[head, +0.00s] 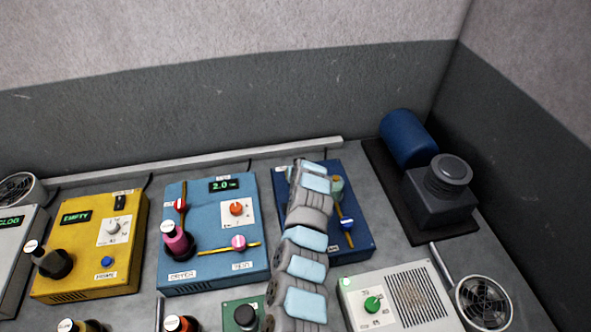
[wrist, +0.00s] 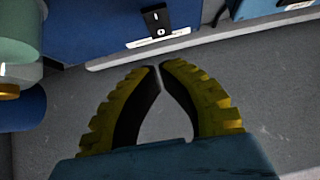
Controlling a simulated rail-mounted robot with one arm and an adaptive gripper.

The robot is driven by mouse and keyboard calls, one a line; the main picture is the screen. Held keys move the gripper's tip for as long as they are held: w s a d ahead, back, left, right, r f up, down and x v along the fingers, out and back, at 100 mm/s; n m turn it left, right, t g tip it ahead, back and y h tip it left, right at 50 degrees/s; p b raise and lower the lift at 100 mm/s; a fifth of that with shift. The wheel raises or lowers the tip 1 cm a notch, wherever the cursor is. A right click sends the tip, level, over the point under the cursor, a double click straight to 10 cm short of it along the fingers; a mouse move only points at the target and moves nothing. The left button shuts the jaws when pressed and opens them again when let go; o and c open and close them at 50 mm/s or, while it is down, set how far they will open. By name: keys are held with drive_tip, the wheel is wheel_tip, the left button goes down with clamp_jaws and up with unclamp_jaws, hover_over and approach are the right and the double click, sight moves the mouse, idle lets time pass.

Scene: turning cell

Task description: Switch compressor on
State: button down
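A dark blue box (head: 353,218) stands at the back of the bench, partly hidden behind my arm in the head view. In the wrist view a dark blue box (wrist: 90,30) at the top carries a black rocker switch (wrist: 157,20) marked O, with a white label too small to read beside it. I cannot tell for certain that this is the compressor. My gripper (wrist: 158,66) is empty, its yellow-and-black fingertips together just short of the switch, apart from it in the picture. The fingers are hidden in the head view.
A light blue dryer box (head: 215,265) with knobs and levers stands to the left, then a yellow box (head: 90,272). A grey speaker-like box (head: 415,300) is in front right. A blue cylinder (head: 408,138) and dark machine (head: 440,195) sit at the back right corner.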

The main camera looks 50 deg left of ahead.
drive_tip(key=shift+d+f+p+v, duration=0.1)
drive_tip(key=shift+p+v, duration=0.05)
drive_tip(key=shift+v, duration=1.25)
drive_tip(key=shift+d+f+p+v, duration=0.15)
drive_tip(key=shift+v, duration=1.2)
